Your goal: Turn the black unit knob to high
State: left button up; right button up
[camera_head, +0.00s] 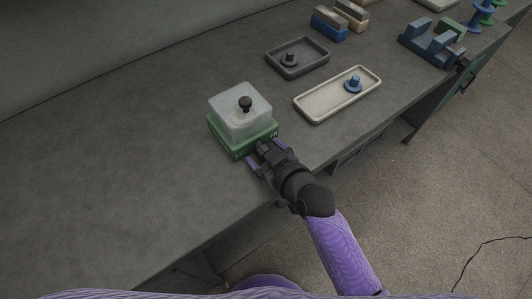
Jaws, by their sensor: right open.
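A squat unit with a green base (228,143) and a pale, translucent box-shaped top (228,119) stands on the grey bench. A black knob (245,103) sticks up from the top of the box. Small light marks show on the green front edge, too small to read. My right gripper (265,154) is open at the front right side of the green base, its purple fingers spread and pointing at it. It is lower than the black knob and apart from it. Whether a finger touches the base, or anything sits between the fingers, I cannot tell. My left gripper is out of view.
A dark tray (316,61) holds a black piece, and a cream tray (315,112) holds a blue piece (353,84). Blocks (328,23) and a blue-grey fixture (424,45) stand farther back. The bench left of the unit is clear.

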grip_shut()
jog(key=shift+r+m+g+p, duration=0.2)
jog(key=shift+m+g+p, duration=0.1)
jog(key=shift+p, duration=0.15)
jog(key=shift+d+f+m+y, duration=0.1)
jog(key=shift+m+y, duration=0.4)
jog(key=shift+m, duration=0.1)
jog(key=shift+f+m+g+y, duration=0.15)
jog(key=shift+m+g+y, duration=0.25)
jog(key=shift+m+b, duration=0.3)
jog(key=shift+m, duration=0.1)
